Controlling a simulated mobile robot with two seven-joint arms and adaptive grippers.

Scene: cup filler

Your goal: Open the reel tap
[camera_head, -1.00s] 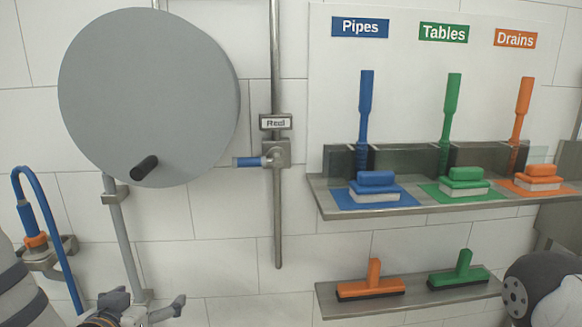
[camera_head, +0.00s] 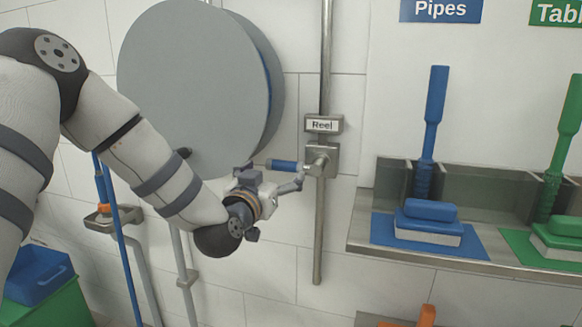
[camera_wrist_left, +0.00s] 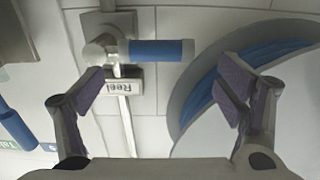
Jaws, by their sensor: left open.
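The reel tap (camera_head: 322,160) sits on a vertical steel pipe under a "Reel" label (camera_head: 324,124). Its blue lever (camera_head: 284,165) points left, roughly level. My left gripper (camera_head: 277,182) is open and empty, just below and in front of the lever in the head view. In the left wrist view the blue lever (camera_wrist_left: 162,50) lies ahead of the spread fingers (camera_wrist_left: 163,92), between their lines, with no visible contact. The tap body (camera_wrist_left: 103,50) shows ahead of the left-hand finger. My right gripper is out of view.
The large grey hose reel (camera_head: 185,85) is left of the tap, close behind my left arm. A steel shelf (camera_head: 365,240) with a blue brush (camera_head: 430,225) is on the right.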

